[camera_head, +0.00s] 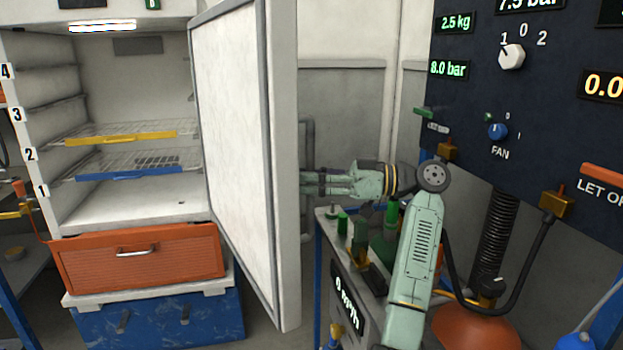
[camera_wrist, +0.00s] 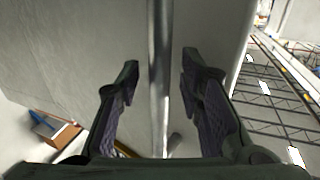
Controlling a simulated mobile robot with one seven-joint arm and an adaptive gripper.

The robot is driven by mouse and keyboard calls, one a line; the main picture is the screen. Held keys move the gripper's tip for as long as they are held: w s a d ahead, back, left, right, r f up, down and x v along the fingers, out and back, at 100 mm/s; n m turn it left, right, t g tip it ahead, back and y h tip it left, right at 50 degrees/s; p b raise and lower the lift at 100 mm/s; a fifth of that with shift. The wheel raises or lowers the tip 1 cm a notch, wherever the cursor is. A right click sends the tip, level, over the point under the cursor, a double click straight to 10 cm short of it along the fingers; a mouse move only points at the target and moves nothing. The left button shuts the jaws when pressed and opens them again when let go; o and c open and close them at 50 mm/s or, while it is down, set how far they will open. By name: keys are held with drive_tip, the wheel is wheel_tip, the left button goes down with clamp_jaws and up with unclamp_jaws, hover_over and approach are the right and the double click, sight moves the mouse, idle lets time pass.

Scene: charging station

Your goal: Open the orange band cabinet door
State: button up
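The white cabinet door (camera_head: 232,130) stands swung wide open, its grey-framed inner face toward the head camera. No orange band shows on its visible parts. The open cabinet (camera_head: 110,207) is at left, with yellow-edged and blue-edged wire shelves inside. A grey vertical bar handle (camera_head: 309,135) shows beyond the door's right edge. My gripper (camera_head: 312,183) is at this handle, its tips partly hidden by the door edge. In the wrist view, the handle (camera_wrist: 158,50) runs between the two fingers of my gripper (camera_wrist: 160,72), which are apart with a gap on both sides.
An orange drawer box (camera_head: 140,262) sits below the cabinet on a blue crate (camera_head: 160,318). A dark control panel (camera_head: 540,110) with knobs and displays stands at right. A small grey unit (camera_head: 350,290) with green and brass fittings stands below my arm.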

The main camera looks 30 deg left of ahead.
drive_tip(key=v, duration=1.2)
idle(0.3)
